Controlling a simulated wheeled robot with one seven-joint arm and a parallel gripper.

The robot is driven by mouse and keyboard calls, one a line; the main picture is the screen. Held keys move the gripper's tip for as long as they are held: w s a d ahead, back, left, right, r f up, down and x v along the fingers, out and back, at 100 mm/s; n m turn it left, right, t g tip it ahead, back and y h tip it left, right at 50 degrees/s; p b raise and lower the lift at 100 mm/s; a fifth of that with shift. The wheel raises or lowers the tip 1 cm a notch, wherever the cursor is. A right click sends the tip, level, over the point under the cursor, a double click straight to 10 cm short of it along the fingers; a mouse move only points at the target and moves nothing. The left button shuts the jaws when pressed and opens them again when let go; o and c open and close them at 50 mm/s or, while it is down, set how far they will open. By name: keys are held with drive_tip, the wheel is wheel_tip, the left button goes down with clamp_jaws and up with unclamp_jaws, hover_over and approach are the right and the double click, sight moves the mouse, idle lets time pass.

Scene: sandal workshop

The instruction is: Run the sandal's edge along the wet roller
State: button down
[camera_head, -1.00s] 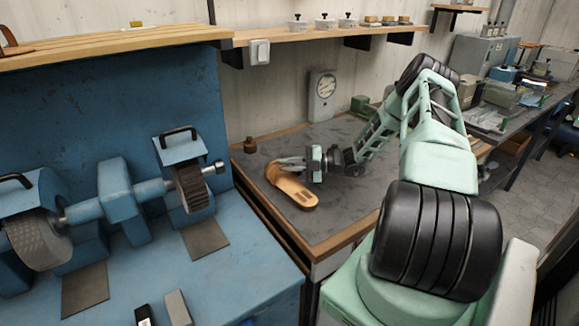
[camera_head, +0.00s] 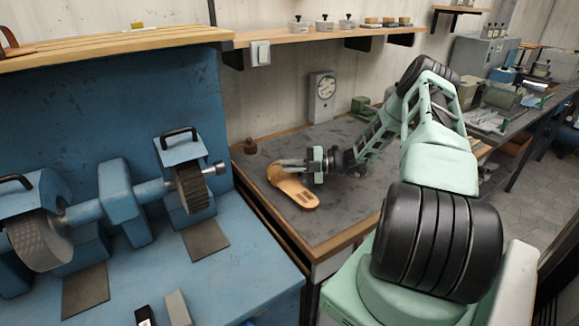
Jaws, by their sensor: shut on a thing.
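A tan sandal (camera_head: 298,193) is at the grey-topped bench, its toe end pointing toward the lower right. My gripper (camera_head: 283,164) is shut on the sandal near its strap end; the fingers reach in from the right. I cannot tell whether the sole touches the bench top. Two rollers sit on the shaft of the blue machine to the left: a grey textured roller (camera_head: 40,240) at the far left and a dark ridged roller (camera_head: 191,189) nearer the bench. I cannot tell from the picture which one is wet. The sandal is apart from both.
The blue machine (camera_head: 240,268) stands left of the bench, with a motor housing (camera_head: 122,195) between the rollers. A dial gauge (camera_head: 322,95) stands at the wall. The bench top (camera_head: 335,215) right of the sandal is clear.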

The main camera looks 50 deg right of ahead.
drive_tip(key=shift+w+d+r, duration=0.15)
drive_tip(key=shift+w, duration=0.25)
drive_tip(key=shift+w+d+r, duration=0.1)
drive_tip(key=shift+w, duration=0.25)
idle(0.4)
drive_tip(key=shift+w+a, duration=0.1)
drive_tip(key=shift+w+a+f, duration=0.15)
drive_tip(key=shift+w, duration=0.2)
drive_tip(key=shift+s, duration=0.2)
drive_tip(key=shift+s+a+n+g+y, duration=0.1)
drive_tip(key=shift+s+n+g+y, duration=0.2)
drive_tip(key=shift+g, duration=0.1)
idle(0.9)
drive_tip(key=shift+w+d+f, duration=0.1)
drive_tip(key=shift+w+d, duration=0.35)
drive_tip(key=shift+w, duration=0.2)
idle(0.7)
drive_tip(key=shift+w+d, duration=0.1)
drive_tip(key=shift+w, duration=0.15)
